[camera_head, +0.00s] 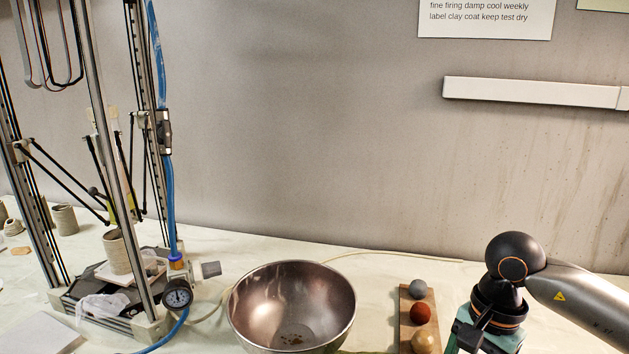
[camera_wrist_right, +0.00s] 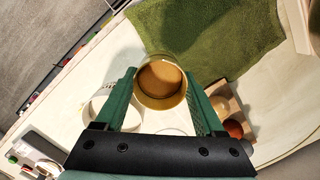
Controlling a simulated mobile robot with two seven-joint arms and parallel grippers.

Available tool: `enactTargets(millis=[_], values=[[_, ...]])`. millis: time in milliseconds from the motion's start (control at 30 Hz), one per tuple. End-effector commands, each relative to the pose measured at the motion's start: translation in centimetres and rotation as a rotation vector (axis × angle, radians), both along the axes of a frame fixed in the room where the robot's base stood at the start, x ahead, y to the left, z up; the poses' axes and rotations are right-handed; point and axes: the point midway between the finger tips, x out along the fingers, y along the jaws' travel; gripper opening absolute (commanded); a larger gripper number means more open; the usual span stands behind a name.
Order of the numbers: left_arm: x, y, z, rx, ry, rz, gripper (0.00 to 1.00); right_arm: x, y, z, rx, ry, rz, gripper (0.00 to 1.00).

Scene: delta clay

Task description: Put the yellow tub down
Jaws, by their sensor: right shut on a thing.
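The yellow tub (camera_wrist_right: 158,102) shows in the right wrist view as a round, yellowish tub seen from above, with brown contents. The green fingers of my right gripper (camera_wrist_right: 163,90) are on its two sides, shut on it. I cannot tell whether its base touches the table. In the head view my right gripper (camera_head: 488,338) is at the bottom right, cut off by the frame edge, and the tub is not visible there. My left gripper is in neither view.
A steel bowl (camera_head: 290,300) stands left of a wooden board (camera_head: 405,318) with clay balls. A delta clay printer (camera_head: 95,290) stands far left. A green cloth (camera_wrist_right: 215,40) and a white ring-shaped thing (camera_wrist_right: 98,108) lie near the tub.

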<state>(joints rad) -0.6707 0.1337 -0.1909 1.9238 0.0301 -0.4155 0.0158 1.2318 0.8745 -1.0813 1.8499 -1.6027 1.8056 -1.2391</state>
Motion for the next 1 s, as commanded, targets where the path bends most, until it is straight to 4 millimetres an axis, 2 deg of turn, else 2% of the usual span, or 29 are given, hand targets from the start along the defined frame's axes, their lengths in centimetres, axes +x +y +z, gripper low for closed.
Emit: enactTargets(millis=[200, 433, 633, 1000], values=[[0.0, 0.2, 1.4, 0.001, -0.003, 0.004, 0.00, -1.8, 1.3, -0.2, 0.000, 0.002, 0.470, 0.00], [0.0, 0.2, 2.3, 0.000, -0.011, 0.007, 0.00, -3.3, 2.2, -0.6, 0.000, 0.001, 0.839, 0.00], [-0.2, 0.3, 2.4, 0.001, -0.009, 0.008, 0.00, -3.8, 2.5, -0.7, 0.001, -0.002, 0.965, 0.00], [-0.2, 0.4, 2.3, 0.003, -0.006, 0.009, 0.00, -3.8, 2.5, -0.8, 0.001, -0.002, 0.973, 0.00]])
